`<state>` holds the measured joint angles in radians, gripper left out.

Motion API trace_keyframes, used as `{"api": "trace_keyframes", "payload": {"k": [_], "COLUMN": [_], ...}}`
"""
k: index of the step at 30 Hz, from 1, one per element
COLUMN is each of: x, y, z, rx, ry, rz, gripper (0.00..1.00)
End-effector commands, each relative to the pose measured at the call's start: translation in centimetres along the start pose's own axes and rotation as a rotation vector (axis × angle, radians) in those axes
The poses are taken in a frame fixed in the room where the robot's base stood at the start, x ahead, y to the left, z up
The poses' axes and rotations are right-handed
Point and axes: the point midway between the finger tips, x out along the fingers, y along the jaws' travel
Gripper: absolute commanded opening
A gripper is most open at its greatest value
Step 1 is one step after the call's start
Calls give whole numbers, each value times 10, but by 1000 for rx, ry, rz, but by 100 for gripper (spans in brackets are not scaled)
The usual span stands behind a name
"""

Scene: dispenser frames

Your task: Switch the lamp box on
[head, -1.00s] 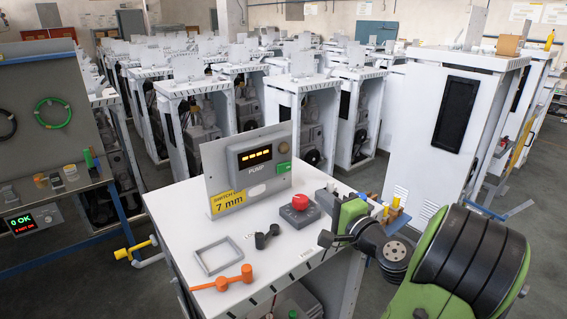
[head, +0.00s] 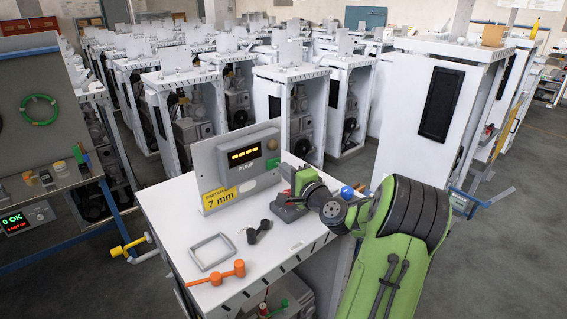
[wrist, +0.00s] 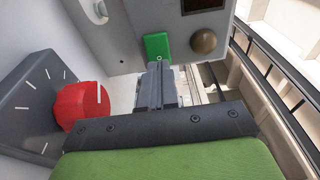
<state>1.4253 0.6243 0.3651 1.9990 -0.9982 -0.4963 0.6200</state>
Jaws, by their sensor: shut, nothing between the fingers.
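The grey lamp box (head: 253,156), marked PUMP, stands on an upright panel at the back of the white cabinet top. Its amber display (head: 247,156) is lit. A green switch (wrist: 157,46) with a small round mark and a dull brown lamp dome (wrist: 204,40), which looks unlit, show on its face in the wrist view. My gripper (wrist: 158,68) is shut and empty, its tips just below the green switch in that view. I cannot tell whether they touch it. In the head view my gripper (head: 284,173) is at the box's right side.
A red knob (wrist: 82,104) on a grey dial base sits close left of my gripper. An empty grey frame (head: 212,252), an orange handle (head: 217,273) and a black handle (head: 258,231) lie on the cabinet top (head: 180,222). Other white cabinets stand behind.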

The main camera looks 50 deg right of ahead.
Motion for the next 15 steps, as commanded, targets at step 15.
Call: {"api": "trace_keyframes", "payload": {"k": [15], "x": [18], "y": [0], "z": [-1], "rx": [1], "ry": [-3], "rz": [0], "gripper": [0]}}
